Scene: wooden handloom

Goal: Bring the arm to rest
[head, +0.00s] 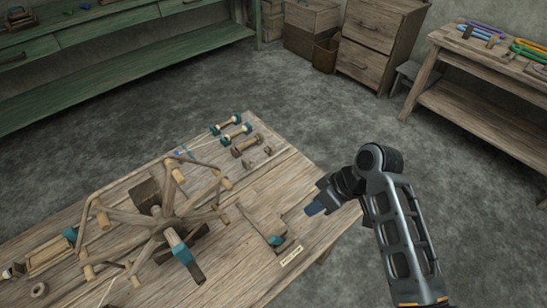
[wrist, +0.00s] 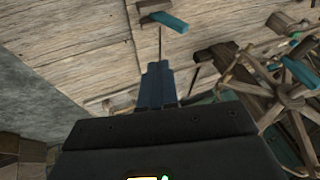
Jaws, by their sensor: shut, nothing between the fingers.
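My gripper (head: 315,208) is above the right edge of the wooden table (head: 225,285) in the head view, with my arm bent up from the lower right. In the wrist view my gripper (wrist: 158,82) shows its two dark blue fingers close together, with nothing between them. A small wooden peg stand with a teal part (head: 276,241) is on the table left of my gripper; it also shows in the wrist view (wrist: 170,21), beyond the fingertips.
A wooden spoked winder (head: 160,222) fills the table's middle. Several bobbins (head: 236,131) lie at its far corner. A side table (head: 490,107) with coloured yarn stands at the right, drawers (head: 366,50) behind, and a green bench (head: 110,65) at the back left. Grey floor between is clear.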

